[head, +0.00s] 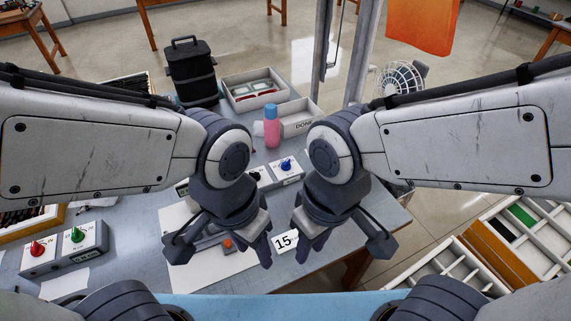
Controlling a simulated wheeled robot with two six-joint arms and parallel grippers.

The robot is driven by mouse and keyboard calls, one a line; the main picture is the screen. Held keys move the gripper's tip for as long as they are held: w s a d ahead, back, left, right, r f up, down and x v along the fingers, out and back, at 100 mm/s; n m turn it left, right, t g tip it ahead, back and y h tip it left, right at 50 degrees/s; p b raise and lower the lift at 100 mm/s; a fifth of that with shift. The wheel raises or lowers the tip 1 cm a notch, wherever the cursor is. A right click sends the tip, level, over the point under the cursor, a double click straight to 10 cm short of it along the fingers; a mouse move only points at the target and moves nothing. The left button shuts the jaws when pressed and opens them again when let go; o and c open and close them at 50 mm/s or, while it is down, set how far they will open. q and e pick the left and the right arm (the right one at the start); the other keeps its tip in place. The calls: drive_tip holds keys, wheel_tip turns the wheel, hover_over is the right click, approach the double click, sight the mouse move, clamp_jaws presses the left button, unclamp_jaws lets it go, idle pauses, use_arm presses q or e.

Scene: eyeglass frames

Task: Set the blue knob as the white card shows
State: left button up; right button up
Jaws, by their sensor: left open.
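The blue knob (286,165) sits on a small white-topped box (285,176) at mid-table, just beyond and between my wrists; its exact pointer angle is too small to read. The white card (284,242), marked "15", lies near the table's front edge, between my grippers. My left gripper (260,250) is open and empty, just left of the card. My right gripper (311,247) looks open and empty, just right of it. Both point down, apart from the knob. A dark knob (256,177) left of the blue one is partly hidden by my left arm.
A red knob (37,247) and a green knob (77,235) stand on boxes at left. An orange button (228,243) is near my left gripper. A pink bottle (271,130), a tray marked "DONE" (301,124) and a black canister (190,75) stand behind.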

drive_tip(key=shift+o, duration=0.3)
drive_tip(key=w+a+f+m+b, duration=0.1)
drive_tip(key=w+a+m+b, duration=0.1)
drive_tip(key=w, duration=0.5)
drive_tip(key=w+a+f+m+t+h+b, duration=0.1)
drive_tip(key=w+a+f+m+b, duration=0.1)
drive_tip(key=w, duration=0.6)
drive_tip(key=shift+a+f+b, duration=0.15)
drive_tip(key=shift+a+b, duration=0.3)
drive_tip(key=shift+a, duration=0.2)
drive_tip(key=m+t+h+b, duration=0.3)
drive_tip(key=m+b, duration=0.5)
drive_tip(key=m, duration=0.2)
approach(286, 162)
drive_tip(key=p+x, duration=0.1)
drive_tip(key=x, duration=0.7)
drive_tip(key=shift+f+p, duration=0.15)
drive_tip(key=shift+p, duration=0.25)
clamp_jaws()
